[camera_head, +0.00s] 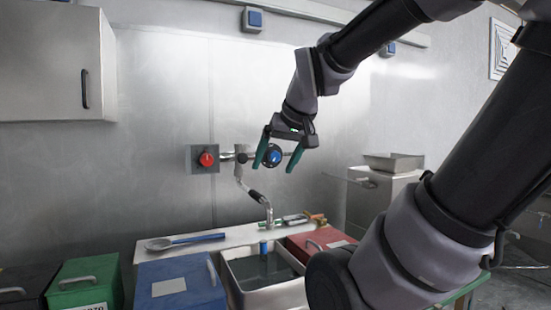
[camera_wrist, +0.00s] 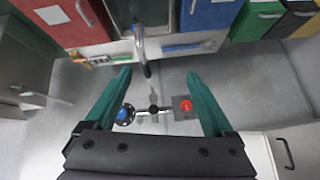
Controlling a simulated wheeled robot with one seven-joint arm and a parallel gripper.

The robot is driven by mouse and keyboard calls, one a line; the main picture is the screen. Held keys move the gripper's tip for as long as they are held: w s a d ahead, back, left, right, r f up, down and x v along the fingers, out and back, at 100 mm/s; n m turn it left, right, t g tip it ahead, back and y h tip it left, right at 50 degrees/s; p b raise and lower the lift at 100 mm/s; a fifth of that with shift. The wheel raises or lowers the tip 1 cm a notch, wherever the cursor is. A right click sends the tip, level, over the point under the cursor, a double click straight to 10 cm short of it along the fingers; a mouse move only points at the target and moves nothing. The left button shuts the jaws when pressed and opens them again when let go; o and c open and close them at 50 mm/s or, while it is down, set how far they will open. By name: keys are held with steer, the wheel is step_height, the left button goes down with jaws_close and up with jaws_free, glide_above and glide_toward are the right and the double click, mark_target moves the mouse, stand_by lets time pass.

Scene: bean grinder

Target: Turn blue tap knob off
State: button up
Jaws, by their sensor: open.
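The blue tap knob (camera_head: 273,156) is a round blue cap in a dark ring on the wall tap's pipe. In the head view it shows between the two green fingers of my gripper (camera_head: 273,168), which is open and empty. In the wrist view the blue knob (camera_wrist: 125,114) lies beside the inner side of the left finger, with the open gripper (camera_wrist: 158,73) spread wide. I see no clear contact, and the gap in depth is hard to judge. The red knob (camera_head: 206,159) is on a grey plate to the left, also visible in the wrist view (camera_wrist: 186,105).
The tap spout (camera_head: 256,193) hangs over a sink basin (camera_head: 262,282) holding dark water. A blue box (camera_head: 180,285), a green box (camera_head: 86,283) and a red box (camera_head: 322,242) stand around it. A spoon (camera_head: 185,241) lies on the counter. A wall cabinet (camera_head: 52,62) is at upper left.

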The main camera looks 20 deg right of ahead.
mark_target(276, 155)
steer(key=w+d+r+n+t+h, duration=0.2)
steer(key=w+d+r+n, duration=0.1)
steer(key=w+d+n, duration=0.55)
steer(key=w+d+r+n+t+h, duration=0.2)
steer(key=w+d+n+t, duration=0.1)
steer(key=w+d+n, duration=0.6)
steer(key=w+f+n+y, duration=0.1)
steer(key=w+f+n, duration=0.1)
steer(key=w+n, duration=0.4)
steer(key=w+f+n+y, duration=0.2)
steer(key=w+f+n, duration=0.1)
steer(key=w+n, duration=0.3)
steer(key=w+f+n+y, duration=0.1)
steer(key=w+f+n, duration=0.2)
steer(key=w+n, duration=0.3)
steer(key=shift+w+a+f+n+t+y, duration=0.15)
steer(key=shift+w+a+n+t+y, duration=0.1)
steer(key=shift+w+t+y, duration=0.2)
steer(key=c, duration=1.4)
